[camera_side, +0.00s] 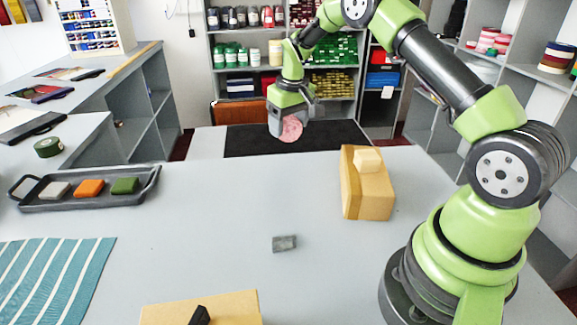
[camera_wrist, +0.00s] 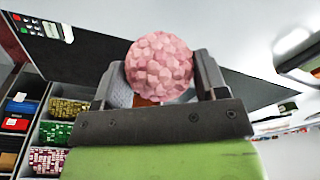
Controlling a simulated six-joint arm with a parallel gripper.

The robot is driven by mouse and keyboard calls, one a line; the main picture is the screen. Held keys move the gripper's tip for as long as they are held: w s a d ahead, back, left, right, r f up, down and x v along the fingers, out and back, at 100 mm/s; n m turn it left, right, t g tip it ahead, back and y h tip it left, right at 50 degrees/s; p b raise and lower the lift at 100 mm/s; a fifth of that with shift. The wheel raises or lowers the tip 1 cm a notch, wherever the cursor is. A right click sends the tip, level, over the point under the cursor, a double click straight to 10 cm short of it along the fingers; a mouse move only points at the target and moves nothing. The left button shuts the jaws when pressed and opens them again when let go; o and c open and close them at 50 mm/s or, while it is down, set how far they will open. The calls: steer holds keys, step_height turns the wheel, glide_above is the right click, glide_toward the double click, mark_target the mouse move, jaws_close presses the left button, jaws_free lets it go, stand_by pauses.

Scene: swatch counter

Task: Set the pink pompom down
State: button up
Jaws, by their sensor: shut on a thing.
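The pink pompom (camera_wrist: 160,66) is a round, bumpy ball held between the two fingers of my gripper (camera_wrist: 163,85) in the wrist view. In the side view the pompom (camera_side: 291,129) shows at the end of my gripper (camera_side: 288,112), which is shut on it. It is held in the air and appears in front of the dark mat at the far edge of the grey counter (camera_side: 230,205). Its exact height over the counter is hard to tell.
A wooden block (camera_side: 368,195) with a paler cube (camera_side: 367,160) on it stands at the right. A small grey block (camera_side: 284,243) lies mid-counter. A black tray (camera_side: 70,203) with several coloured blocks and a striped teal cloth (camera_side: 50,275) are at left. A tan box (camera_side: 230,308) is in front.

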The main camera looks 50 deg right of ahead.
step_height(320, 180, down, 9)
steer(key=shift+r, duration=0.1)
stand_by(0.4)
steer(key=o, duration=0.9)
